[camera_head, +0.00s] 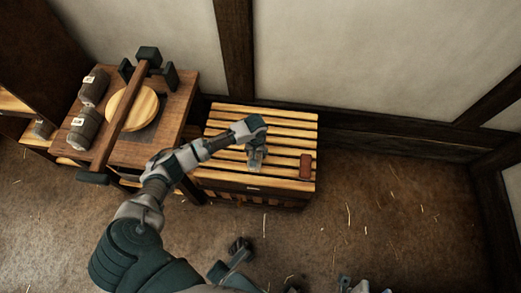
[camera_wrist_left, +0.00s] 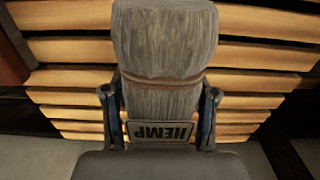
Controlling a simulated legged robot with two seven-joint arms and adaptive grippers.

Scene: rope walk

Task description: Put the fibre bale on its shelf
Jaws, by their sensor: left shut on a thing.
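The fibre bale (camera_wrist_left: 165,50) is a grey fibrous bundle with a brown band and a plate reading HEMP, upside down in the left wrist view. My left gripper (camera_wrist_left: 160,95) is shut on it, one finger on each side of the bale. In the head view my left gripper (camera_head: 256,158) is over the middle of a slatted wooden shelf (camera_head: 225,115). The bale is hard to make out there. I cannot tell whether it touches the slats.
A red-brown block (camera_head: 305,166) lies on the right of the slatted shelf. At left, a wooden table (camera_head: 130,152) bears two labelled brown bundles (camera_head: 94,87) and a round wooden disc (camera_head: 138,108) under a beam (camera_head: 125,115). The floor (camera_head: 385,215) at right is clear apart from straw.

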